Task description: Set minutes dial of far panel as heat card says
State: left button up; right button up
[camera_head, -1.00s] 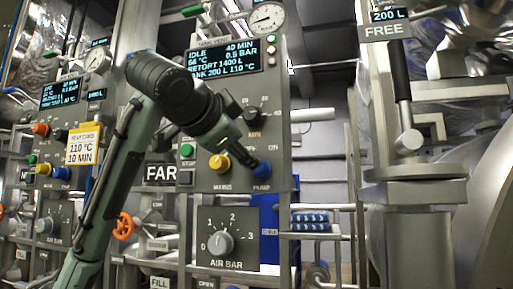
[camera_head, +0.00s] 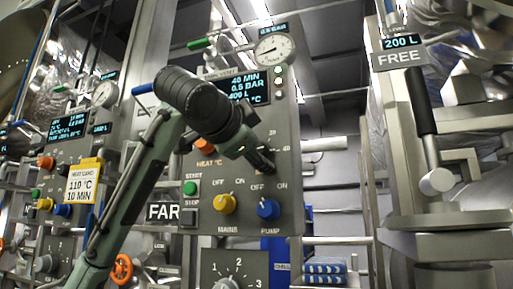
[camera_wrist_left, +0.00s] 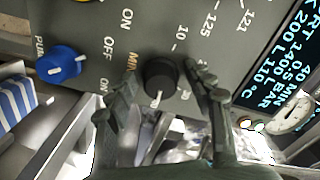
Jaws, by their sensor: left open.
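The far panel (camera_head: 240,190) stands upright, with a FAR sign beside it. Its minutes dial is a black knob (camera_wrist_left: 161,75) with a white pointer, seen in the left wrist view; the pointer is turned away from the 10 mark. In the head view my gripper mostly hides this dial. My left gripper (camera_wrist_left: 163,98) is open, its fingers on either side of the knob; contact cannot be told. It also shows in the head view (camera_head: 262,161). The heat card (camera_head: 83,181) is yellow-edged and reads 110 °C, 10 MIN. The panel display (camera_head: 247,88) reads 40 MIN.
Below the dial are the yellow mains knob (camera_head: 225,204) and blue pump knob (camera_head: 268,209). The orange heat knob (camera_head: 205,146) is left of my gripper. A gauge (camera_head: 274,48) tops the panel. A lever (camera_head: 424,110) and metal column stand at right.

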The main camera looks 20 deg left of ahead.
pick_arm(q)
jog(key=c, duration=1.2)
